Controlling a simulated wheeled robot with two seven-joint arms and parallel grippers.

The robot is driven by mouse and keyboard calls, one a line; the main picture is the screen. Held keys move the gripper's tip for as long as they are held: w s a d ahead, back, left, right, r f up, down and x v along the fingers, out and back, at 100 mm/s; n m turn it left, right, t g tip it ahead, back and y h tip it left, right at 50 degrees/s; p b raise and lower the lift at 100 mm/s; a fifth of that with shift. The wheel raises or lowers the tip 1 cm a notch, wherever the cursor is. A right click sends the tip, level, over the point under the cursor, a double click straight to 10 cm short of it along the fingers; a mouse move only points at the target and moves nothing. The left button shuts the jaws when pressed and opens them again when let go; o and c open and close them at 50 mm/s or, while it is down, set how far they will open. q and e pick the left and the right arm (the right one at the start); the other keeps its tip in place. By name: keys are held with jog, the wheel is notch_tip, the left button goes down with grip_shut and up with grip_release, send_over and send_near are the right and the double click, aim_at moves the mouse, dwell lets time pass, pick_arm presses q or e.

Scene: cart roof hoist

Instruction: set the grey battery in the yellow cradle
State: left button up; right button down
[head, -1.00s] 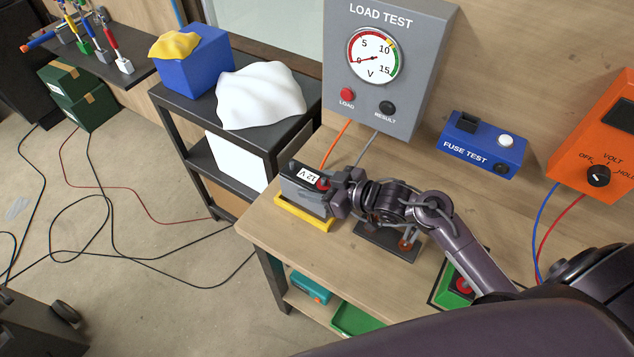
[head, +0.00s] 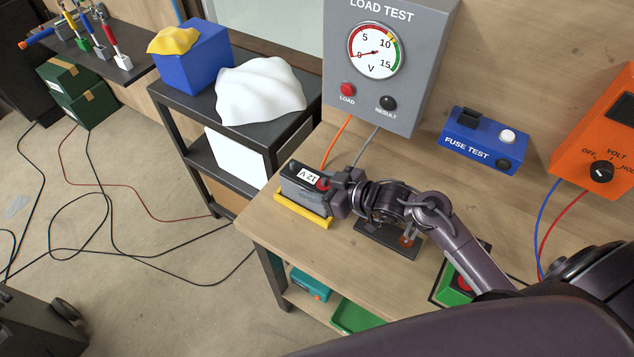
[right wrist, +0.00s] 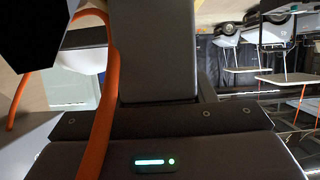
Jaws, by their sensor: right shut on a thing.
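The grey battery (head: 303,194) with a white "12 V" label and a red terminal sits in or just over the yellow cradle (head: 301,213) at the bench's left end. Its underside is hidden, so I cannot tell if it is fully seated. My right gripper (head: 334,193) is shut on the battery's right end. In the right wrist view a dark grey block, probably the battery (right wrist: 158,50), fills the middle, close to the camera. An orange cable (right wrist: 104,110) passes in front of it. My left gripper is not in view.
The load test panel (head: 425,60) stands behind the battery, with orange and grey cables hanging down. A dark shelf (head: 262,137) stands left of the bench.

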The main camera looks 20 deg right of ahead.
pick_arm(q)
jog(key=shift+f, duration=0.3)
pick_arm(e)
jog(key=shift+w+f, duration=0.15)
jog(key=shift+f, duration=0.2)
pick_arm(q)
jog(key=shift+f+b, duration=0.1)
jog(key=shift+b, duration=0.25)
pick_arm(e)
jog(key=shift+s+a+f, duration=0.1)
jog(key=shift+s+f, duration=0.1)
jog(key=shift+f, duration=0.2)
